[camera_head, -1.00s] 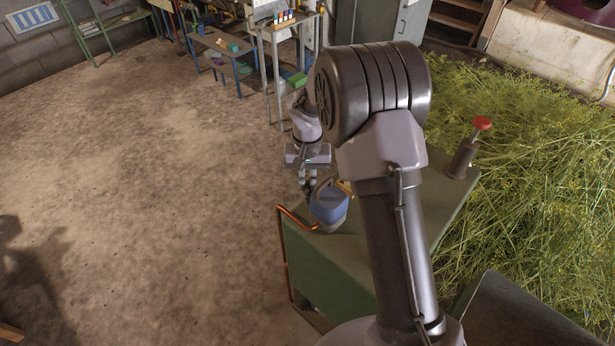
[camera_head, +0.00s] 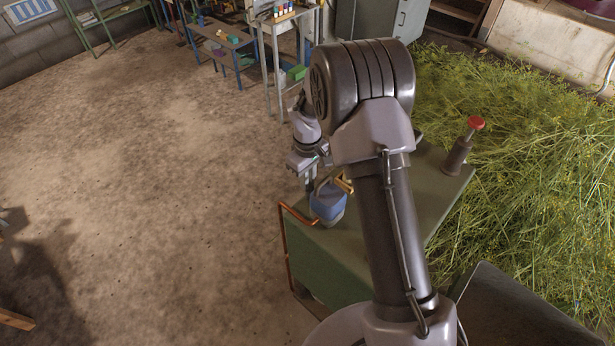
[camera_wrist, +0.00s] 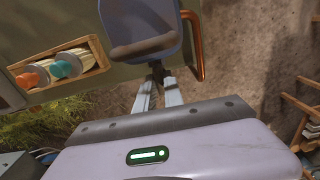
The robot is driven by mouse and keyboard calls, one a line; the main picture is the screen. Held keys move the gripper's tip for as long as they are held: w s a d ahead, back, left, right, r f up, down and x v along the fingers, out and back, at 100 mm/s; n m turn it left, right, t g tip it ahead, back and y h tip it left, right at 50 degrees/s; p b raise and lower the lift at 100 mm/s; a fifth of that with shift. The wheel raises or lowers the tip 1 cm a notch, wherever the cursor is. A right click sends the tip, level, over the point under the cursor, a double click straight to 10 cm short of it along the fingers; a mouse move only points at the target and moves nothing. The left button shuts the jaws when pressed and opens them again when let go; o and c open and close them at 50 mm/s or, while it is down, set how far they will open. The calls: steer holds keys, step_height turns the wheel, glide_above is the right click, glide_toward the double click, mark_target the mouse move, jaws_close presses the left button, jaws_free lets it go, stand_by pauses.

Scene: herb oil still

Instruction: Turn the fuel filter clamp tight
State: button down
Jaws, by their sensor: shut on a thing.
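The fuel filter (camera_head: 328,203), a blue housing with a grey lower part, sits at the near left end of the green bench top. In the wrist view the same blue housing (camera_wrist: 147,15) is at the top centre, with a dark rounded band (camera_wrist: 146,47) across it. My gripper (camera_wrist: 157,72) is right beside it, its two pale fingers brought together on a small part at the housing's edge. That part, seemingly of the clamp, is mostly hidden between the fingertips. In the head view my gripper (camera_head: 310,188) is just left of the housing.
A copper pipe (camera_wrist: 193,45) bends close beside the housing. A wooden tray (camera_wrist: 90,50) with blue and orange-ended items lies on the bench. A red-topped post (camera_head: 463,145) stands at the bench's far right. Cut herbs heap beyond; open floor (camera_head: 150,180) lies left.

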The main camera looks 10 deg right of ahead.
steer(key=shift+n, duration=0.5)
steer(key=c, duration=1.5)
jaws_free()
steer(key=shift+o, duration=0.2)
step_height(320, 180, up, 17)
steer(key=p, duration=0.4)
steer(key=shift+r, duration=0.2)
